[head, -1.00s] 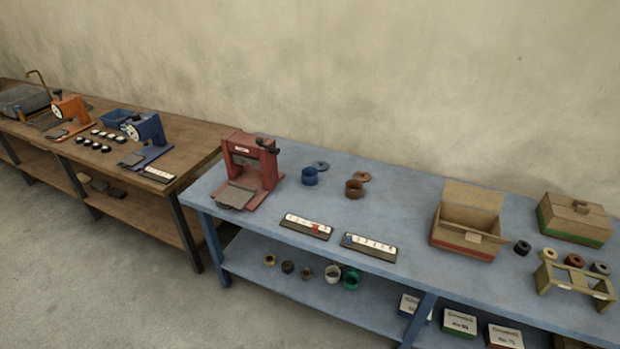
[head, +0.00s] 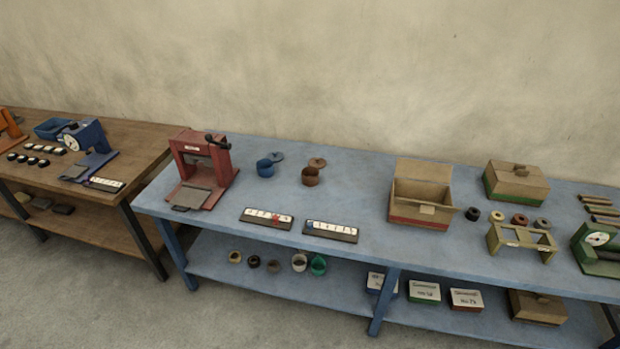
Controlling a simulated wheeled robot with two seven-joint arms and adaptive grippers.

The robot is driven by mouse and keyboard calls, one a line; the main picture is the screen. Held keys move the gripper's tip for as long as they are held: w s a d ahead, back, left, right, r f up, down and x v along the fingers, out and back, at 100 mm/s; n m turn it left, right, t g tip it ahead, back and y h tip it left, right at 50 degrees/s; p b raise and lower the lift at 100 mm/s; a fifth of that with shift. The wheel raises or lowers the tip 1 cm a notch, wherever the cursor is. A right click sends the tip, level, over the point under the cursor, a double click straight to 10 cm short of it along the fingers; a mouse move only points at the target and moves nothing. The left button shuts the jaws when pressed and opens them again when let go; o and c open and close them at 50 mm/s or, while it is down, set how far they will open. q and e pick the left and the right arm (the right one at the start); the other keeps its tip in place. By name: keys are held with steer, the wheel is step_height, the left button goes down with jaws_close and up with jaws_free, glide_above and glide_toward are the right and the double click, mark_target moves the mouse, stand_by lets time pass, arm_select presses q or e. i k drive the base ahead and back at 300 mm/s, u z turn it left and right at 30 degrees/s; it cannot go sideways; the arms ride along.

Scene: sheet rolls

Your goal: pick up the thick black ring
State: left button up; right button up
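A thick black ring (head: 472,214) lies on the blue table, just right of the open cardboard box (head: 434,213). To its right is a row of rings: a tan ring (head: 497,216), a red-brown ring (head: 519,220) and a grey ring (head: 542,224). A dark ring (head: 254,261) also lies on the lower shelf, between a tan ring (head: 235,257) and a brown one (head: 274,265). Neither of my grippers is in view.
The blue table (head: 350,190) also bears a red press (head: 202,170), a blue pot (head: 265,169), a brown pot (head: 311,176), two label strips, a closed box (head: 516,183), a tan stand (head: 520,240) and a green machine (head: 597,250). A brown table (head: 140,160) stands at left.

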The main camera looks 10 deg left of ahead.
mark_target(473, 214)
steer(key=k, duration=0.55)
steer(key=z, duration=0.75)
steer(key=i, duration=2.1)
steer(key=u, duration=0.8)
